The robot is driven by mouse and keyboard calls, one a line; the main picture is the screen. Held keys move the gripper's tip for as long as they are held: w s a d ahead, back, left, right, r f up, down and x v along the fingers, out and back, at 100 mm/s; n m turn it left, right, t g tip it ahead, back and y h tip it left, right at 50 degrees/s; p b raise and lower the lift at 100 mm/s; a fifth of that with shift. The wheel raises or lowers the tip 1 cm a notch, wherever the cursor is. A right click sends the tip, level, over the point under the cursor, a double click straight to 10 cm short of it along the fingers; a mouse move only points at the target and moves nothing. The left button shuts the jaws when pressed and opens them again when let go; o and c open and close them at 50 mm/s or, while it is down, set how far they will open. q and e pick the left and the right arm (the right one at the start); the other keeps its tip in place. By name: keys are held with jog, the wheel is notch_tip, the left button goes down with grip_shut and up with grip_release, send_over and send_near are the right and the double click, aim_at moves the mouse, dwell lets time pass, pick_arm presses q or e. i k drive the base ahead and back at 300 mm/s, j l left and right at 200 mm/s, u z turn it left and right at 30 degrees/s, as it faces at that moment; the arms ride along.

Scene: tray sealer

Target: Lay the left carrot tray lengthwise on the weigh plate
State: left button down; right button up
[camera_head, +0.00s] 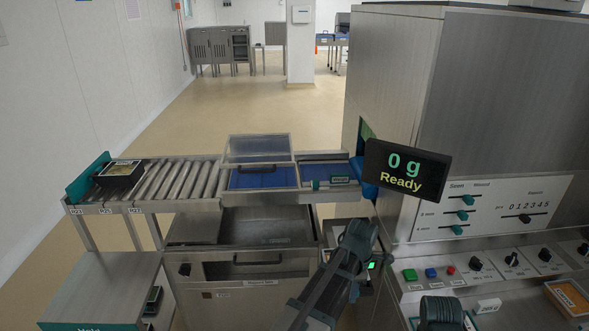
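A tray with orange contents (570,299), seemingly carrots, stands at the lower right and is cut off by the picture edge. I see no second carrot tray beside it, so I cannot tell whether it is the left one. A scale display (405,171) reads "0 g Ready". I cannot make out the weigh plate clearly; my arm covers part of the area below the display. My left gripper (361,238) is at the middle, away from the orange tray; its fingers are too unclear to tell open from shut.
A black tray with yellowish contents (120,172) sits on the roller conveyor (170,181) at left. A clear lid (258,149) stands raised over a blue bed. The steel sealer (490,90) fills the right, with a control panel (480,262) below.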

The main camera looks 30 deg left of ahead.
aim_at(325, 171)
jog(key=k+j, duration=0.1)
jog(key=j, duration=0.35)
jog(key=k+j, duration=0.1)
jog(key=j, duration=0.3)
jog(key=k+j, duration=0.1)
jog(key=j, duration=0.35)
jog(key=k+j, duration=0.1)
jog(key=j, duration=0.3)
